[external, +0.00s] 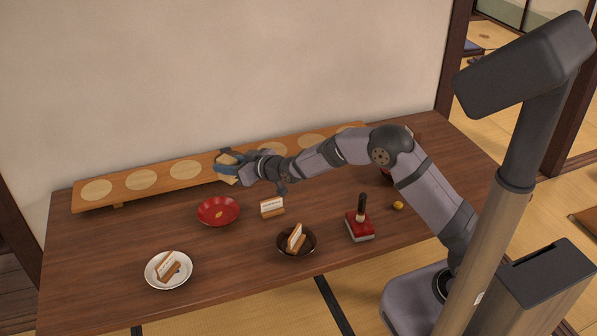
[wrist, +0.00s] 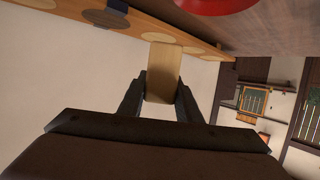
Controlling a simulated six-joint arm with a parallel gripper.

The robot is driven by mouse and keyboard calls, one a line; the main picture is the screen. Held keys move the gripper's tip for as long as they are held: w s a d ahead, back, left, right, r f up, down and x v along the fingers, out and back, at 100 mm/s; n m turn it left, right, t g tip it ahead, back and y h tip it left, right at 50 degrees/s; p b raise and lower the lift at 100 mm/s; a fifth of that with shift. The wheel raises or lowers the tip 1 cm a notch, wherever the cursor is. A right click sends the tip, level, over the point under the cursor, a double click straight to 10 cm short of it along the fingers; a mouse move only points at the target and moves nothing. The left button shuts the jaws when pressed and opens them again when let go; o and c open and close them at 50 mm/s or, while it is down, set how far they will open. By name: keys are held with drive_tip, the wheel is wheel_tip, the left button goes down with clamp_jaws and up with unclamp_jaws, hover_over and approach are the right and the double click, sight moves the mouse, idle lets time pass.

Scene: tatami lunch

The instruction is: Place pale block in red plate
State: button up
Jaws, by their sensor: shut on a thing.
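My gripper (external: 229,166) is shut on the pale block (external: 229,179) and holds it above the back of the table, near the raised wooden board. In the wrist view the pale block (wrist: 163,72) sits between the two dark fingers of my gripper (wrist: 162,92). The red plate (external: 218,211) lies on the table in front of the block and a little to its left. A small yellow mark shows on the plate. Part of the red plate (wrist: 215,5) also shows at the top edge of the wrist view.
The raised board (external: 143,180) with several pale discs runs along the wall. A card stand (external: 271,207) is right of the red plate. A white plate (external: 150,280), a dark bowl (external: 284,250), a red-and-white block with a handle (external: 359,226) and a yellow thing (external: 398,205) are nearer the front.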

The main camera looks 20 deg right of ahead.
drive_tip(key=s+a+n+g+y, duration=0.1)
drive_tip(key=s+a+n+y, duration=0.1)
drive_tip(key=a, duration=0.3)
drive_tip(key=shift+s+a+g, duration=0.15)
drive_tip(key=shift+s+g, duration=0.25)
drive_tip(key=shift+s, duration=0.1)
hover_over(219, 214)
drive_tip(key=shift+s+a+f+p, duration=0.1)
drive_tip(key=shift+f+p, duration=0.2)
drive_tip(key=shift+f, duration=4.7)
drive_tip(key=shift+f, duration=0.3)
drive_tip(key=o, duration=1.1)
drive_tip(key=shift+r, duration=0.1)
